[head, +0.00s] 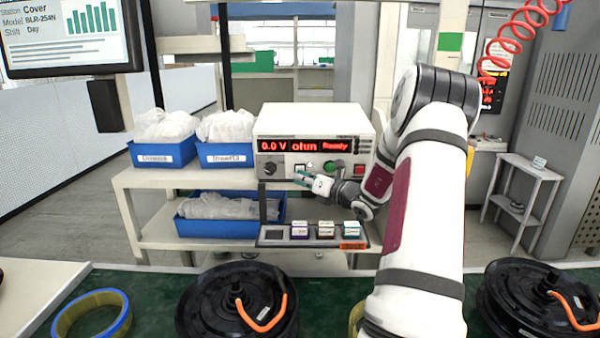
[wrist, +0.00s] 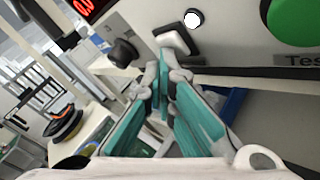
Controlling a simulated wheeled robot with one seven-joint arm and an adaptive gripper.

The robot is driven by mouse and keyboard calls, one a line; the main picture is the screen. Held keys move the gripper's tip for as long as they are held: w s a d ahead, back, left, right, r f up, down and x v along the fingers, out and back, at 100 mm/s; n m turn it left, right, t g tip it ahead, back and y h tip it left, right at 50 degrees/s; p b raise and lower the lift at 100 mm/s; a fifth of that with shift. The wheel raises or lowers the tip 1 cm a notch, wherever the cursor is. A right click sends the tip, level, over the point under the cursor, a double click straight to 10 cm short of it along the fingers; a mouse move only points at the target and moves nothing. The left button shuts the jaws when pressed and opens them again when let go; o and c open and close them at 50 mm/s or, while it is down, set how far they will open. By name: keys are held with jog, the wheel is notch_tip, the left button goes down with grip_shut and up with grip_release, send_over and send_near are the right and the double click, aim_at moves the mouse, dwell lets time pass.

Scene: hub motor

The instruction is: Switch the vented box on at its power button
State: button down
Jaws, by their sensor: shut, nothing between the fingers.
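The light-grey box (head: 262,126) stands on the shelf table, its red display lit with "0.0 V", "ohm" and "Ready". Its front has a black knob (wrist: 123,52), a white rocker-like button (wrist: 176,40), a lit white lamp (wrist: 193,18) and a large green button (wrist: 292,20). My gripper (head: 300,178) is in front of the box's lower front. In the wrist view its teal fingers (wrist: 162,68) are shut and empty, tips just below the white button. I cannot tell whether they touch it. No label shows which control is for power.
Blue bins (head: 163,153) with plastic bags stand left of the box. A tray (head: 272,236) with small coloured blocks lies below my gripper. Black hub motors (head: 215,300) and a yellow-blue ring (head: 92,313) lie on the green bench in front. A red coiled hose (head: 512,40) hangs at upper right.

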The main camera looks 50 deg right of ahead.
jog(key=shift+s+a+f, duration=0.1)
jog(key=shift+s+a, duration=0.45)
jog(key=shift+a, duration=0.1)
jog(key=shift+s+a+f+p, duration=0.2)
jog(key=shift+s+a+p, duration=0.2)
jog(key=shift+s+a, duration=0.5)
jog(key=shift+s+a+f+p, duration=0.15)
jog(key=shift+s+a+p, duration=0.2)
jog(key=shift+s+a, duration=0.55)
jog(key=shift+w+a, duration=0.1)
jog(key=shift+w, duration=0.05)
jog(key=s+a+f+p, duration=0.1)
jog(key=s+a, duration=0.3)
jog(key=a, duration=0.1)
jog(key=shift+s+a, duration=0.15)
jog(key=shift+s, duration=0.1)
